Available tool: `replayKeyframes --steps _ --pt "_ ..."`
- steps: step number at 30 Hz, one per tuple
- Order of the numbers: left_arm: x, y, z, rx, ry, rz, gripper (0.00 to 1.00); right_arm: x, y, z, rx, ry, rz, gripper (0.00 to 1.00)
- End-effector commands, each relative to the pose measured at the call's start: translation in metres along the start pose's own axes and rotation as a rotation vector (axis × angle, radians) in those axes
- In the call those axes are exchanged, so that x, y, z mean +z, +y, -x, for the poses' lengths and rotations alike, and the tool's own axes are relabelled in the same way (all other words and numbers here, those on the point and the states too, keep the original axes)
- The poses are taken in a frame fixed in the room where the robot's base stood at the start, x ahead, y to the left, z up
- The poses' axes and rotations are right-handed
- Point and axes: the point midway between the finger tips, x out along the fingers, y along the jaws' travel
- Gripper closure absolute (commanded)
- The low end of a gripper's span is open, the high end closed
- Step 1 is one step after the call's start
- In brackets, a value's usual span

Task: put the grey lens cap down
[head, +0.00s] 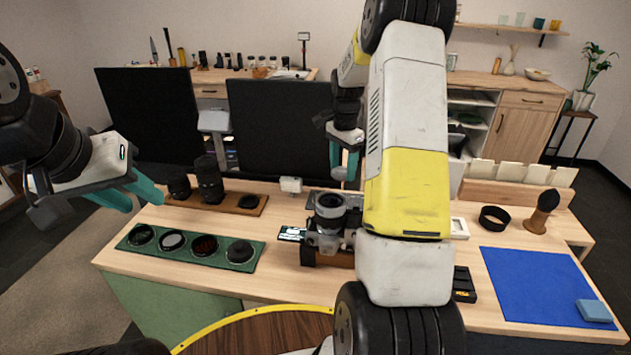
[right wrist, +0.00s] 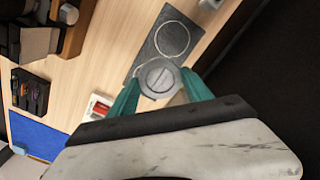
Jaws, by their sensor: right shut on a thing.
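The grey lens cap (right wrist: 160,77) is a round disc with a bar across it, held between the teal fingertips of my right gripper (right wrist: 163,88) in the right wrist view. Beyond it is a dark slate tray (right wrist: 145,58) with circle outlines; the cap overlaps its near end in the picture, and I cannot tell the gap. In the head view my right gripper (head: 344,163) is behind the camera, and I cannot make out the cap there. My left gripper (head: 131,192) is open and empty, at the left of the table.
A silver camera (head: 328,224) stands mid-table. A green tray (head: 222,248) of round filters and a wooden tray (head: 230,204) with lenses lie left. A blue cloth (head: 535,283), black ring (head: 494,218) and brush (head: 541,214) are right. Dark screens (head: 275,130) stand behind.

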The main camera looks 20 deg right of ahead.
Motion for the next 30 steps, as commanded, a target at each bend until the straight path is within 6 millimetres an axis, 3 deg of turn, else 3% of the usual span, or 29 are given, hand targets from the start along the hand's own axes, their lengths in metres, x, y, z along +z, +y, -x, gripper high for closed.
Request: replayKeyframes --steps 6,14,19,30 --pt "0.0 0.0 0.0 0.0 0.0 0.0 0.64 0.0 0.001 -0.042 0.004 -0.003 0.0 0.87" --pt "0.0 0.0 0.0 0.0 0.0 0.0 0.64 0.0 0.001 -0.065 0.003 -0.002 0.001 0.87" --pt "0.0 0.0 0.0 0.0 0.0 0.0 0.64 0.0 0.001 -0.089 0.003 -0.002 0.0 0.87" --pt "0.0 0.0 0.0 0.0 0.0 0.0 0.64 0.0 0.001 -0.096 0.001 -0.001 0.001 0.87"
